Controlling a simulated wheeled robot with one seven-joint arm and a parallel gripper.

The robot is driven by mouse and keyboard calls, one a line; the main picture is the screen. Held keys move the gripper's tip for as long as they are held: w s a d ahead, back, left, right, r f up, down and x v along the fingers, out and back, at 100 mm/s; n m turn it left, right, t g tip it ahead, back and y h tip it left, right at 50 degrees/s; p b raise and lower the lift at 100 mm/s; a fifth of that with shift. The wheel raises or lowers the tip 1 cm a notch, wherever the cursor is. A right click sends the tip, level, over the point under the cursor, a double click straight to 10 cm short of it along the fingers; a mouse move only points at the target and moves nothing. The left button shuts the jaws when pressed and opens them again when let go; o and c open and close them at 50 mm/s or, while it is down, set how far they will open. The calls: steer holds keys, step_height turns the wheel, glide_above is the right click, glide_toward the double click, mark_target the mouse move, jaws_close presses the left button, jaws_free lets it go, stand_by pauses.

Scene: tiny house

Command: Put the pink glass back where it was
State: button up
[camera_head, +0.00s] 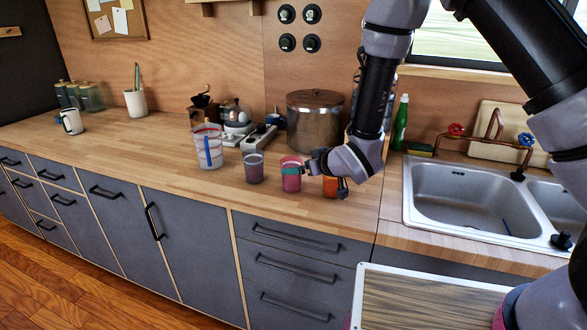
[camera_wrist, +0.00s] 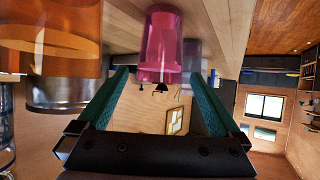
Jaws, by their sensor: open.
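The pink glass (camera_head: 291,183) stands upright on the wooden counter (camera_head: 225,192), left of the sink. In the wrist view, where the scene is upside down, the pink glass (camera_wrist: 160,45) shows between and beyond the tips of my gripper (camera_wrist: 158,78). My gripper (camera_head: 303,170) is open, with its teal fingers spread on both sides of the glass. In the head view a teal finger covers part of the glass. I cannot tell whether either finger touches it.
An orange glass (camera_head: 329,187) stands close right of the pink one, partly hidden by my gripper. A grey glass (camera_head: 253,168) and a clear measuring cup (camera_head: 207,150) stand to the left. A large pot (camera_head: 314,125) is behind. The counter's front strip is clear.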

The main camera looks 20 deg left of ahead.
steer(key=v, duration=0.7)
steer(key=w+d+r+m+t+h, duration=0.1)
steer(key=w+d+r+m+h, duration=0.25)
steer(key=d+r, duration=0.65)
steer(key=w+d+r+m+t+h, duration=0.1)
steer(key=w+d+r+m+h, duration=0.3)
steer(key=d+r, duration=0.7)
steer(key=s+d+r+m+g, duration=0.1)
steer(key=s+d+r+m, duration=0.2)
steer(key=s+d, duration=0.5)
steer(key=s+d+r+m+g, duration=0.1)
steer(key=s+d+r+m, duration=0.3)
steer(key=s+d, duration=0.4)
steer(key=s+r, duration=0.1)
steer(key=s, duration=0.2)
steer(key=shift+s+d, duration=0.3)
steer(key=shift+d, duration=0.05)
